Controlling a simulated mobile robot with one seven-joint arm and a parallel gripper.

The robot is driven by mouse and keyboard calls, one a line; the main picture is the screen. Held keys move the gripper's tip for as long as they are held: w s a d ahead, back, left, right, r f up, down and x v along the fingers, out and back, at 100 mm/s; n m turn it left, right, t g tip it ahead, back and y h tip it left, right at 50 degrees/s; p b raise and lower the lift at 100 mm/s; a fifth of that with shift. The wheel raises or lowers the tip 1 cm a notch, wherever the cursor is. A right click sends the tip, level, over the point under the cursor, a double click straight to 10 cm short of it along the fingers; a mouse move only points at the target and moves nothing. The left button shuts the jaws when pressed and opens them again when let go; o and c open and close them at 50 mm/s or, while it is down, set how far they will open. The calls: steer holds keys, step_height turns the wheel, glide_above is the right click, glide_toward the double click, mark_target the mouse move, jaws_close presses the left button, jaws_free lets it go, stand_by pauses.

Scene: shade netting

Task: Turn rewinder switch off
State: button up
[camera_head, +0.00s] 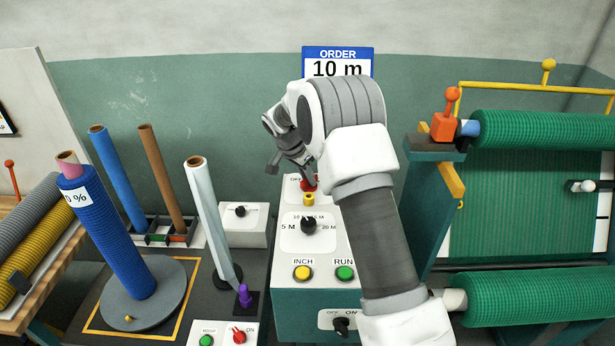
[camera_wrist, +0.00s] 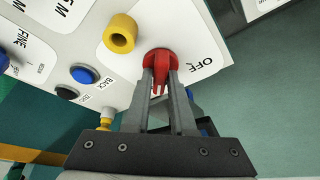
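A red switch knob (camera_head: 309,184) sits at the top of the white sloped control panel, beside an OFF label that my gripper partly covers. In the wrist view, the red knob (camera_wrist: 160,62) has OFF printed to its right. My gripper (camera_head: 306,178) reaches down onto it from the upper left in the head view. In the wrist view, its two grey fingers (camera_wrist: 161,80) are close together, one on each side of the red handle, with the handle filling the gap. No label naming the rewinder is readable.
A yellow knob (camera_head: 309,199) stands close to the red one. Below are a black dial (camera_head: 308,225), a yellow INCH button (camera_head: 303,273), a green RUN button (camera_head: 344,273) and a black OFF/ON switch (camera_head: 341,324). Green netting rolls (camera_head: 545,130) stand right; upright rolls (camera_head: 208,215) stand left.

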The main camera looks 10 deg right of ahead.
jaws_close()
steer(key=shift+f+n+b, duration=0.1)
steer(key=shift+n+b, duration=0.2)
steer(key=shift+b, duration=0.15)
steer(key=shift+d+n+t+y+b, duration=0.1)
steer(key=shift+n+t+y+b, duration=0.25)
steer(key=shift+n+b, duration=0.65)
steer(key=n, duration=0.2)
steer(key=n+t+y+b, duration=0.1)
steer(key=n, duration=0.1)
steer(key=shift+s+d+n, duration=0.1)
steer(key=shift+d+n, duration=0.05)
steer(key=shift+n, duration=0.15)
steer(key=n+y, duration=0.1)
steer(key=n, duration=0.1)
steer(key=n+y, duration=0.1)
steer(key=n, duration=0.2)
steer(key=shift+d+r+y+p, duration=0.15)
steer(key=shift+r+y+p, duration=0.1)
steer(key=shift+p, duration=0.15)
steer(key=n+y, duration=0.1)
steer(key=n, duration=0.1)
steer(key=n+y+p, duration=0.1)
steer(key=n, duration=0.2)
steer(key=shift+f+n, duration=0.15)
steer(key=shift+n, duration=0.15)
steer(key=shift+g, duration=0.25)
steer(key=o, duration=0.5)
jaws_free()
